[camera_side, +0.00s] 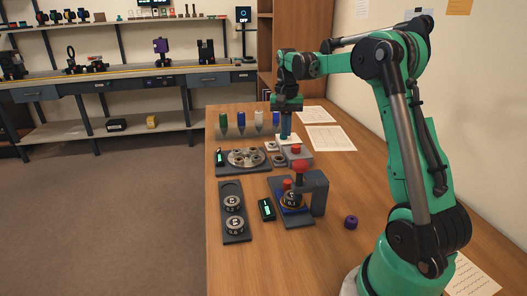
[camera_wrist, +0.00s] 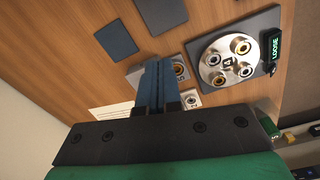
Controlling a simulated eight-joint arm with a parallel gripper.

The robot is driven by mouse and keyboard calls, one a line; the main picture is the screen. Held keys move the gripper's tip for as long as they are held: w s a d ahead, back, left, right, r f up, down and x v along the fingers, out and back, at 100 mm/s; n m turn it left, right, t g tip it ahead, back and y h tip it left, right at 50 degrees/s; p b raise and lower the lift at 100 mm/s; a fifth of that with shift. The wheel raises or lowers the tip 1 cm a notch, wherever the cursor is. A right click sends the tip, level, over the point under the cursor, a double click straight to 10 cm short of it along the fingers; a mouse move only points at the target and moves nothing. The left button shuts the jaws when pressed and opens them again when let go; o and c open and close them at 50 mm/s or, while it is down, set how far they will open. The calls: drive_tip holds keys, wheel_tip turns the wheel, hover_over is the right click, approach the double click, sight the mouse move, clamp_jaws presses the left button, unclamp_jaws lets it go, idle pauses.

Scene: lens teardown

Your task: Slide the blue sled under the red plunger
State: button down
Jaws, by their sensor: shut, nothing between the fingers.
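The press (camera_side: 321,190) stands on the near part of the wooden table. Its red plunger (camera_side: 300,167) is up at the top of the dark frame. The blue sled (camera_side: 291,210) shows as a blue edge low on the press base, under a round dark lens part (camera_side: 292,199). I cannot tell whether it is fully beneath the plunger. A smaller red knob (camera_side: 287,184) stands beside the lens part. My gripper (camera_side: 286,136) is shut and empty, pointing down farther back on the table, away from the press. Its blue fingers (camera_wrist: 158,88) are together in the wrist view.
A round metal plate (camera_side: 246,158) with several rings sits on a dark base left of my gripper; the wrist view shows its "LOOSE" display (camera_wrist: 276,47). A dark tray (camera_side: 235,211) holds two round parts. A purple cylinder (camera_side: 351,221) stands right of the press.

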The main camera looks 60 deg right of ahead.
drive_tip(key=f, duration=0.3)
drive_tip(key=f+y, duration=0.1)
drive_tip(key=f, duration=0.3)
drive_tip(key=f+g+y, duration=0.1)
drive_tip(key=f, duration=0.2)
drive_tip(key=shift+s+a+f, duration=0.15)
drive_tip(key=shift+s+f, duration=0.1)
drive_tip(key=shift+s, duration=0.15)
drive_tip(key=a, duration=0.1)
drive_tip(key=s+a, duration=0.1)
drive_tip(key=shift+s+a+r, duration=0.2)
drive_tip(key=shift+s+a, duration=0.1)
drive_tip(key=shift+a, duration=0.1)
drive_tip(key=shift+s+a, duration=0.15)
drive_tip(key=shift+a, duration=0.15)
drive_tip(key=shift+s+a, duration=1.4)
